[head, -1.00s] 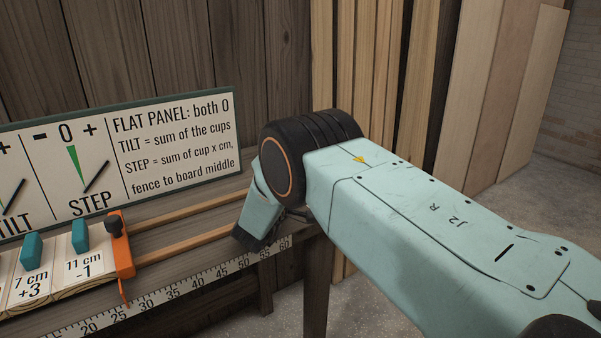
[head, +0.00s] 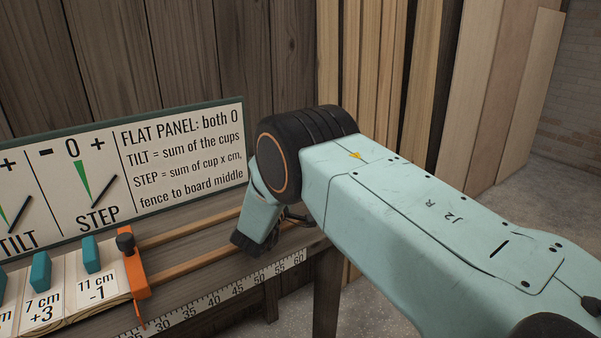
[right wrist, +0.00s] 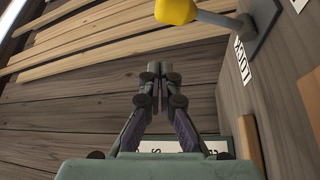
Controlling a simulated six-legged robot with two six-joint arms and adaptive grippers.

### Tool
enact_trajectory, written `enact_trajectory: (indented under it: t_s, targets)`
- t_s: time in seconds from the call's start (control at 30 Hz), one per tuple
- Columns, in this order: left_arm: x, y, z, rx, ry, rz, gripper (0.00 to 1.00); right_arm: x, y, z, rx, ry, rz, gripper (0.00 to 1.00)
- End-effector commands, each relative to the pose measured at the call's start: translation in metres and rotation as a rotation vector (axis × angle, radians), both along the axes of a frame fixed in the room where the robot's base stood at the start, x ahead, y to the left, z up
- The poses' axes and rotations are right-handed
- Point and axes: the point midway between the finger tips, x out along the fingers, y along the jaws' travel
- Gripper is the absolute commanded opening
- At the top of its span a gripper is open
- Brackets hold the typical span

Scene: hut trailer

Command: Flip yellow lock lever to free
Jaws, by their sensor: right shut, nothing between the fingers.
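The yellow lock lever shows in the right wrist view as a rounded yellow knob (right wrist: 176,11) on a pale rod at the top. The rod runs right to a dark grey bracket (right wrist: 262,24) on the wooden surface. A white label (right wrist: 242,62) lies beside the bracket, its lettering hard to read. My right gripper (right wrist: 160,72) is shut and empty, its tips below the knob in that picture and apart from it. The lever is not seen there. My left gripper is not in view.
In the head view a sign board (head: 185,160) with TILT and STEP dials stands behind the bench. An orange fence (head: 136,272) with a dark knob stands beside numbered boards with teal blocks (head: 91,254). A ruler (head: 215,305) runs along the front edge. Tall planks (head: 385,100) lean behind.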

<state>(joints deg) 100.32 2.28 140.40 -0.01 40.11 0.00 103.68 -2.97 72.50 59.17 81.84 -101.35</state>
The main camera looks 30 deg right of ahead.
Motion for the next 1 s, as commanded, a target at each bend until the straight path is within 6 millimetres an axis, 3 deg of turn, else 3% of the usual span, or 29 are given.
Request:
enact_trajectory:
  t_s: [0.2, 0.43, 1.0]
  targets:
    - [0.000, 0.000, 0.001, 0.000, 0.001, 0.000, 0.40, -0.024, 0.035, -0.012, -0.002, 0.004, 0.005, 0.00]
    - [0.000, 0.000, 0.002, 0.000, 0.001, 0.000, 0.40, -0.042, 0.061, -0.020, -0.002, 0.003, 0.003, 0.00]
    - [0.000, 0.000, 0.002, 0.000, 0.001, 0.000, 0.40, -0.044, 0.070, -0.023, -0.001, 0.002, 0.001, 0.00]
